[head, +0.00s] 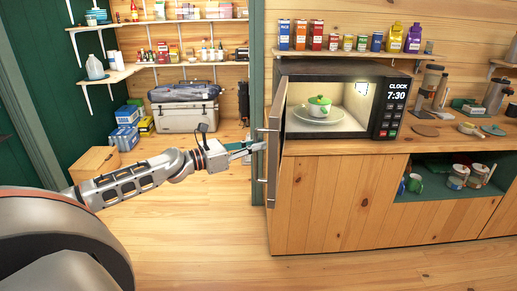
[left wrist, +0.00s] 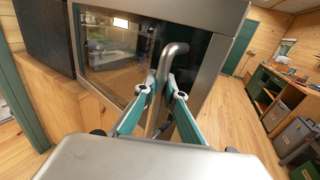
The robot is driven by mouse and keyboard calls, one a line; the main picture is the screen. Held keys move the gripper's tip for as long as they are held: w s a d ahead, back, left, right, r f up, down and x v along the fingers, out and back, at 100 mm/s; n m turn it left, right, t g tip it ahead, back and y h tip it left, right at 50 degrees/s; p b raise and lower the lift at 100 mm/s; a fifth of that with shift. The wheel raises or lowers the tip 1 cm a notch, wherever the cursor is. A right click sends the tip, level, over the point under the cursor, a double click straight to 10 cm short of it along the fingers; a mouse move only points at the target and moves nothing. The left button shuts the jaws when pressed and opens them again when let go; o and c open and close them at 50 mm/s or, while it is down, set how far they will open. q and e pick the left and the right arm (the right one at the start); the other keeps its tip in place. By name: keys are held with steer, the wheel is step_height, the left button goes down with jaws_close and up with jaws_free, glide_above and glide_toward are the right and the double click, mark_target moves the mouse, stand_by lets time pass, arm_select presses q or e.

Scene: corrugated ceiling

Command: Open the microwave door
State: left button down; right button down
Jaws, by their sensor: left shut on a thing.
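The microwave (head: 385,108) stands on the wooden counter, its clock panel at the right and its lit inside showing. Its door (head: 277,140) is swung wide open, hinged at the left and seen nearly edge-on. The metal door handle (head: 262,178) is on the door's left face. It also shows as a bent bar in the left wrist view (left wrist: 175,50), beside the door's dark glass (left wrist: 112,52). My left gripper (head: 257,147) is shut on the handle, with a finger on each side of it in the left wrist view (left wrist: 162,93). My right gripper is out of view.
Cups and coasters stand on the counter (head: 345,146) at the right. A shelf (head: 350,53) with boxes and jars hangs above. The wooden floor (head: 190,225) left of the counter is clear.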

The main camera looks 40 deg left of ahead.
arm_select(q)
steer(key=shift+s+a+f, duration=0.1)
steer(key=shift+s+f, duration=0.05)
stand_by(0.4)
steer(key=c, duration=2.1)
jaws_free()
steer(key=shift+a, duration=0.1)
steer(key=v, duration=1.2)
steer(key=shift+a, duration=0.1)
